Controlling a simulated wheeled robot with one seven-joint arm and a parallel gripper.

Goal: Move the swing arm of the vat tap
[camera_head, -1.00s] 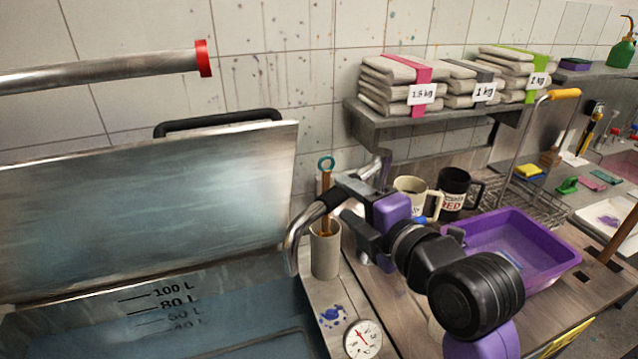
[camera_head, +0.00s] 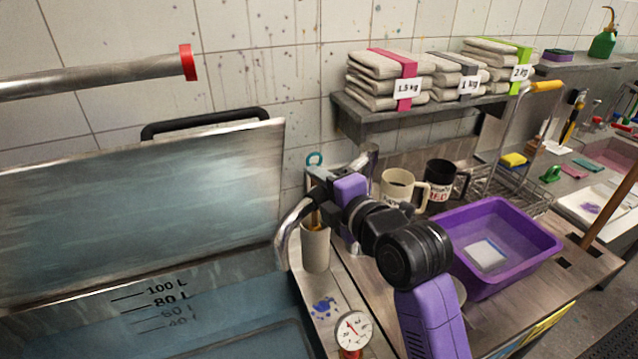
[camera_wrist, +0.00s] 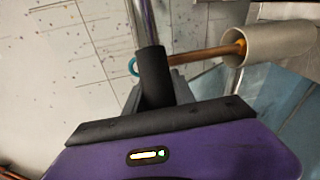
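The vat tap's swing arm is a bent steel pipe (camera_head: 288,236) at the right rim of the vat, its spout end pointing down. A black sleeve on the pipe shows in the wrist view (camera_wrist: 153,75). My gripper (camera_head: 328,188) is at this sleeve, and in the wrist view its dark fingers (camera_wrist: 158,97) lie on both sides of it, apparently shut on it. The fingertips are partly hidden behind the sleeve. The steel vat (camera_head: 120,205) with bluish liquid and litre marks is at the left.
A beige holder (camera_head: 315,248) with a wooden-handled tool stands close below my gripper. A dial gauge (camera_head: 353,330) is nearer. Two mugs (camera_head: 398,188) and a purple basin (camera_head: 545,240) are to the right. A shelf (camera_head: 400,122) with folded cloth stacks hangs behind.

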